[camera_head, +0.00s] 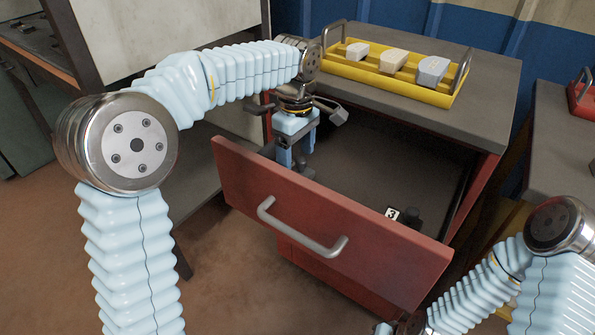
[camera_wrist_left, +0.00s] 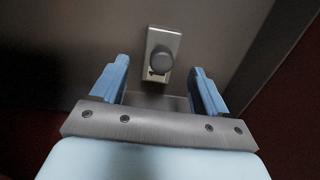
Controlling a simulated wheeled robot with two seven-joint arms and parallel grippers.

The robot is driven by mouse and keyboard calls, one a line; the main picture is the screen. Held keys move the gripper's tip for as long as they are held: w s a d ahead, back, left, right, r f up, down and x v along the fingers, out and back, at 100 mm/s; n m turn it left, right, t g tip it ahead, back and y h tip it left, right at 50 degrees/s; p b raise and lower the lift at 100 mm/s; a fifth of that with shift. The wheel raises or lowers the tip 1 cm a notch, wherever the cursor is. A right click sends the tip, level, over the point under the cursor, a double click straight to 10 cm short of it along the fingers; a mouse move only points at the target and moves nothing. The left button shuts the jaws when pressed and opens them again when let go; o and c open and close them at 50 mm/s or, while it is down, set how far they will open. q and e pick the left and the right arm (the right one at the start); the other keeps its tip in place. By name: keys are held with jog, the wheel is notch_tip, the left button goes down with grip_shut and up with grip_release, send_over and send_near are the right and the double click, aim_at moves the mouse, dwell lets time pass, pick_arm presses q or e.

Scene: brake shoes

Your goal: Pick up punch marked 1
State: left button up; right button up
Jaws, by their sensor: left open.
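My left gripper (camera_head: 297,164) reaches down into the open red drawer (camera_head: 330,218), near its left end, with its fingers apart. In the left wrist view a metal piece with a round dark knob (camera_wrist_left: 162,59) stands ahead of the open fingers (camera_wrist_left: 160,75), roughly centred between them. No number can be read on it. Nothing is held. A dark punch (camera_head: 412,216) stands beside a white tag marked 3 (camera_head: 392,213) at the right of the drawer. I see no tag marked 1.
A yellow tray (camera_head: 447,99) with metal handles holds three pale blocks on the cabinet top (camera_head: 490,75). The drawer's front panel and handle (camera_head: 300,232) stand before my left gripper. The drawer floor between gripper and tag 3 looks clear. A red item (camera_head: 582,95) sits far right.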

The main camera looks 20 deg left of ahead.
aim_at(297, 164)
pick_arm(q)
notch_tip(297, 164, down, 4)
jog(key=shift+d+r, duration=0.1)
jog(key=shift+c, duration=0.3)
grip_shut()
